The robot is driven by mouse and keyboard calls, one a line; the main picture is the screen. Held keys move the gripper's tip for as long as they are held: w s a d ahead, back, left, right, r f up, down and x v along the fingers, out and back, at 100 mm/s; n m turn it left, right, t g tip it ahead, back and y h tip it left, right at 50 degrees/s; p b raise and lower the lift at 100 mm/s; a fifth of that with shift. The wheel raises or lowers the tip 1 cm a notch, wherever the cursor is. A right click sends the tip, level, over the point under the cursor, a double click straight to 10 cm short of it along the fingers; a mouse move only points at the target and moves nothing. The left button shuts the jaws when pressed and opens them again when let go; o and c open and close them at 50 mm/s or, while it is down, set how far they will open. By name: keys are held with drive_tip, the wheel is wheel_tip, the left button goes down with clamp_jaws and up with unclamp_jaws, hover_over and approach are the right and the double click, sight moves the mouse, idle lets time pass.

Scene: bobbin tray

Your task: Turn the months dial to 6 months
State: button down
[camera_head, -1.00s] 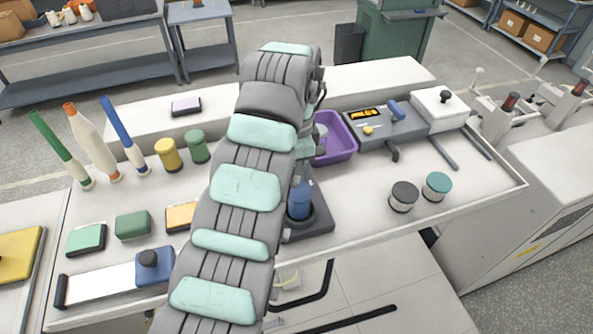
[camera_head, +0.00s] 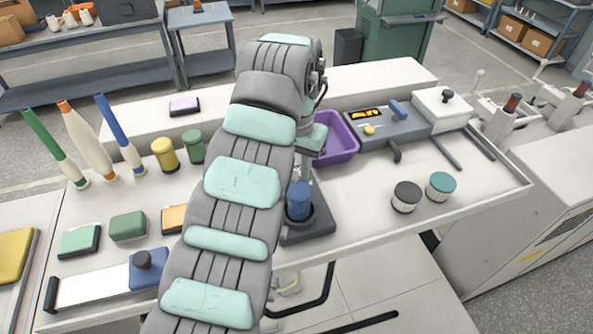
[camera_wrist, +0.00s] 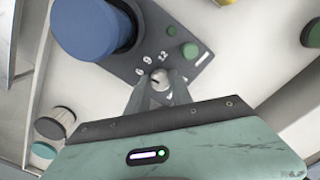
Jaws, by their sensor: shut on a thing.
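The months dial is a small light-grey round knob (camera_wrist: 159,79) on a dark grey plate (camera_wrist: 136,72) in the wrist view. The printed numbers 6, 9 and 12 arc along its upper-left side, with 6 at the left and 12 at the top. My gripper (camera_wrist: 160,88) has its two fingers closed on the knob from below in that view. I cannot tell clearly which number the knob points to. In the head view the plate (camera_head: 318,222) shows to the right of my arm, and the dial is hidden.
A blue cylinder (camera_wrist: 90,26) stands in the plate's round holder, close to the dial; it also shows in the head view (camera_head: 299,200). A green button (camera_wrist: 190,50) is near the dial. A purple bin (camera_head: 340,146) is behind. Black-topped and teal-topped jars (camera_head: 407,196) stand right.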

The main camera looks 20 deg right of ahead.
sight(297, 174)
drive_tip(key=shift+n, duration=1.1)
drive_tip(key=c, duration=1.1)
unclamp_jaws()
drive_tip(key=shift+r+b, duration=0.3)
drive_tip(key=shift+r, duration=0.6)
wheel_tip(297, 174, up, 9)
drive_tip(key=p, duration=0.8)
